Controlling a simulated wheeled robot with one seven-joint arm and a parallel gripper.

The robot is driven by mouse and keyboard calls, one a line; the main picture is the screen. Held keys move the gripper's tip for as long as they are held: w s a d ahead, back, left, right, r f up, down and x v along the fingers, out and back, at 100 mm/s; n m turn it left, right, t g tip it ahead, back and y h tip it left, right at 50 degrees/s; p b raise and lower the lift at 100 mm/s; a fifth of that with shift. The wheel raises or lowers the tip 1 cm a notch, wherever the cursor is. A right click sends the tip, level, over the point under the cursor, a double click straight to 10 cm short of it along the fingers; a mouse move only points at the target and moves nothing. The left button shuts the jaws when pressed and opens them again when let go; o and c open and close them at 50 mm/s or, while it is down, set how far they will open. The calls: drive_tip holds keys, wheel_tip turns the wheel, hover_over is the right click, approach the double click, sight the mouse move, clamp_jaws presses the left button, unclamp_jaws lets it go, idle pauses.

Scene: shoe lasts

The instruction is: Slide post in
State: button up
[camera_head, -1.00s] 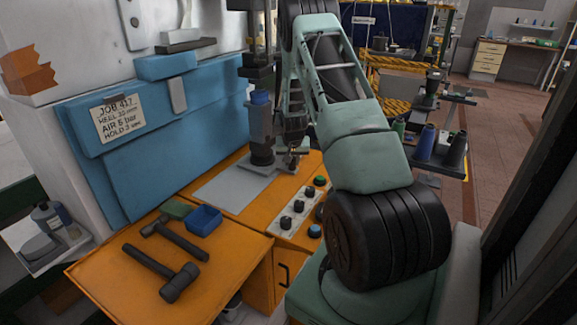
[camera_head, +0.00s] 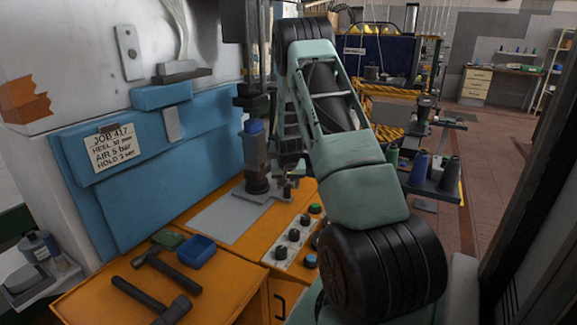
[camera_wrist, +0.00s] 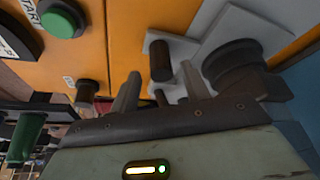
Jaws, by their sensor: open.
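A dark upright post with a blue top (camera_head: 256,150) stands on a grey metal plate on the orange bench, below the dark press head. A small metal fitting (camera_head: 288,188) shows at its right foot, partly behind my arm. In the wrist view my gripper (camera_wrist: 160,86) is open, with two grey fingers apart. A short dark round knob (camera_wrist: 160,60) shows beyond and between the fingertips, over a pale plate (camera_wrist: 178,48). I cannot tell whether the fingers touch it. A large dark round base (camera_wrist: 235,66) is just right of the fingers.
The control strip (camera_head: 291,243) with several knobs and a green button (camera_wrist: 62,20) lies beside the plate. A blue tray (camera_head: 195,250) and hammers (camera_head: 165,268) lie on the bench front. Thread spools (camera_head: 418,168) stand right of my arm. A blue panel (camera_head: 145,165) stands behind.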

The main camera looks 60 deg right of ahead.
drive_tip(key=b+v, duration=0.2)
drive_tip(key=v, duration=1.3)
drive_tip(key=shift+r, duration=0.1)
